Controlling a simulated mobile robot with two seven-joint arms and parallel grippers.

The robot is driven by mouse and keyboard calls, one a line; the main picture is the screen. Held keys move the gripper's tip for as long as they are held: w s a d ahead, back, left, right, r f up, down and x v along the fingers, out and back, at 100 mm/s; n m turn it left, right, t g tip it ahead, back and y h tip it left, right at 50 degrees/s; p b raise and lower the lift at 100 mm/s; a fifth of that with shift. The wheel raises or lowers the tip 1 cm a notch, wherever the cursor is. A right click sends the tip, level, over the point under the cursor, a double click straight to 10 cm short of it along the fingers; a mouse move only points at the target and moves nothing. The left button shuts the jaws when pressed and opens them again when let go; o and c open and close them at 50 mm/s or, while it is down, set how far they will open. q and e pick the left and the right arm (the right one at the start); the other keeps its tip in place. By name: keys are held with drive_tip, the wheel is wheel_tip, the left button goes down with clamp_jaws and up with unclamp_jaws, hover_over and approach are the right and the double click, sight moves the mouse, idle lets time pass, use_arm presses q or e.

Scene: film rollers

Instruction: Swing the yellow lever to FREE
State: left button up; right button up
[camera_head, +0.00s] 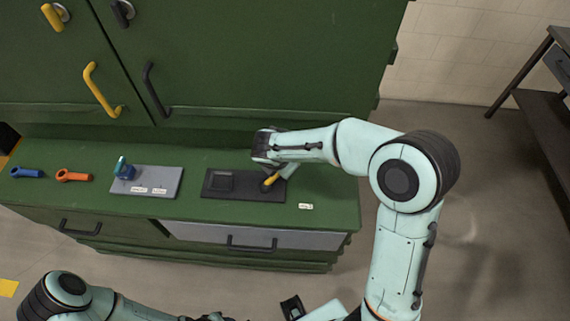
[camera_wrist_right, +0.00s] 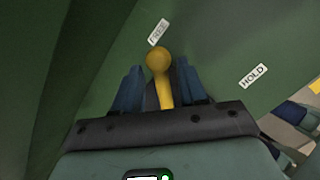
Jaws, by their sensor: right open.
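The yellow lever (camera_head: 271,180) stands at the right end of a dark plate (camera_head: 236,187) on the green bench. In the right wrist view the lever (camera_wrist_right: 160,61) has a round knob and points towards the FREE label (camera_wrist_right: 159,32). The HOLD label (camera_wrist_right: 253,76) lies off to the right. My right gripper (camera_wrist_right: 158,78) is open, with one blue finger on each side of the lever; I cannot tell whether either touches it. In the head view my right gripper (camera_head: 279,169) is partly hidden by its wrist.
A grey plate (camera_head: 165,183) with a blue-teal part (camera_head: 124,170) stands left on the bench. An orange tool (camera_head: 73,175) and a blue tool (camera_head: 27,172) lie farther left. A green cabinet (camera_head: 230,60) rises behind. Bare bench top lies right of the dark plate.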

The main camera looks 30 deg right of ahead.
drive_tip(key=v, duration=1.1)
drive_tip(key=shift+p, duration=0.45)
